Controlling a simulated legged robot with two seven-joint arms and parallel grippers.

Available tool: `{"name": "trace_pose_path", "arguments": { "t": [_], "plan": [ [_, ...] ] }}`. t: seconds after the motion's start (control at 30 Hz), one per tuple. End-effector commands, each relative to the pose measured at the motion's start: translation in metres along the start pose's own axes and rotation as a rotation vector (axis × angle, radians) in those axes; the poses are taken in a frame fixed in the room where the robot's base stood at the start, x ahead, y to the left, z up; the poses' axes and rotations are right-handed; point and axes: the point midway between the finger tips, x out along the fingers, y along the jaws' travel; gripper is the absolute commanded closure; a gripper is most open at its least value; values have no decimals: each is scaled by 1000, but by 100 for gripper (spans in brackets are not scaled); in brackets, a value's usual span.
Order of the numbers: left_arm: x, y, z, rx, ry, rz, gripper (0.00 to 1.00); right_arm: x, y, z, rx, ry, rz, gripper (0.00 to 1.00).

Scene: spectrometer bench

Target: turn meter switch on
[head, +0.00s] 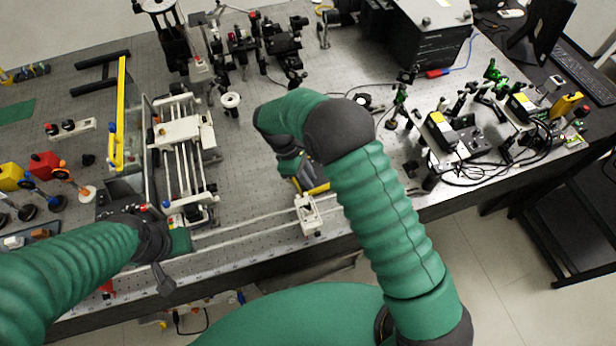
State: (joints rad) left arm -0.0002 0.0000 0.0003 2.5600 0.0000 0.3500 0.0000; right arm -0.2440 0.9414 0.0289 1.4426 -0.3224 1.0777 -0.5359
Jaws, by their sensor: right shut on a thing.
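A dark grey and yellow device (318,187), which looks like a hand-held meter, is partly hidden under my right arm near the middle of the bench. Its switch cannot be made out. My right gripper (293,170) points down at the device and is shut on it; its fingertips are mostly hidden by the hand. My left gripper (172,262) is low at the left, near the bench's front edge, beside the end of the railed frame. Its fingers are not clear enough to show whether they are open, and nothing is plainly held there.
A railed frame with a white carriage (180,131) stands left of centre. A white block (308,213) sits on the long front rail just below the device. A black box (425,38) stands at the back. Green-and-black optics (490,105) and cables crowd the right. Bare bench lies left of the device.

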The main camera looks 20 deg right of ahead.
Motion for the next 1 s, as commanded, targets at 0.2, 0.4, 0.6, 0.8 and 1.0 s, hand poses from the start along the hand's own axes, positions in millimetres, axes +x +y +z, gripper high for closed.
{"name": "trace_pose_path", "arguments": {
  "t": [0.2, 0.4, 0.6, 0.8, 1.0],
  "plan": [
    [-1, 0, 0, 0, 0, 0, 64, 0, 2, 0, 173, -1, -70, 100],
    [-1, 0, 0, -1, 0, 0, 64, 0, 4, 1, 350, 0, -143, 100],
    [0, 0, 0, 0, 0, 0, 64, 0, 6, 2, 525, 2, -217, 100],
    [0, 0, 0, 0, 0, 0, 64, 0, 6, 3, 694, 0, -286, 100],
    [-1, 0, 0, 0, 0, 0, 64, 1, 7, 4, 834, 0, -345, 100]
  ]
}}
